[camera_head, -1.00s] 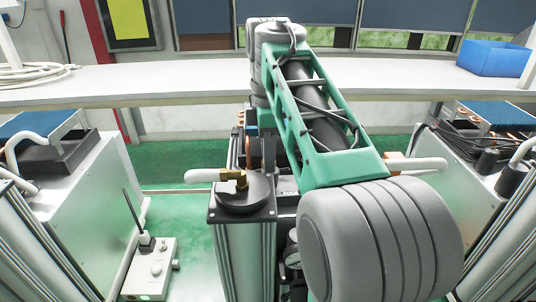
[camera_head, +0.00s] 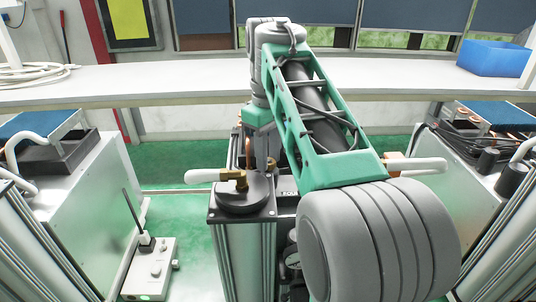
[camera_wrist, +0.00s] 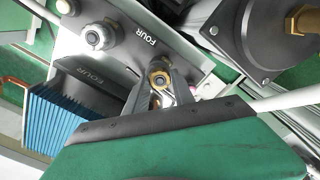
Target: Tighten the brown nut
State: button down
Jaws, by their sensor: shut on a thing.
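The brown nut (camera_wrist: 158,79) shows in the wrist view as a brass-coloured ring around a dark centre, near a black panel marked FOUR. My gripper (camera_wrist: 160,88) has its two grey fingers on either side of it, shut on it. The fingers and the green palm cover part of what lies below the nut. In the head view my gripper (camera_head: 261,160) points down just behind the round black cap, and the nut cannot be made out clearly between the fingers there.
A round black cap (camera_head: 243,194) with a brass fitting (camera_head: 235,180) stands close beside my gripper. A silver knob (camera_wrist: 97,38) and blue fins (camera_wrist: 50,112) lie left in the wrist view. Metal cabinets flank both sides. A white shelf (camera_head: 150,82) runs behind.

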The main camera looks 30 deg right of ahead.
aim_at(269, 161)
jog(key=m, duration=0.5)
jog(key=shift+m, duration=0.3)
jog(key=m, duration=0.5)
jog(key=shift+m, duration=0.4)
jog(key=c, duration=1.1)
grip_release()
jog(key=shift+o, duration=0.2)
notch_tip(269, 161, up, 8)
jog(key=shift+f, duration=0.1)
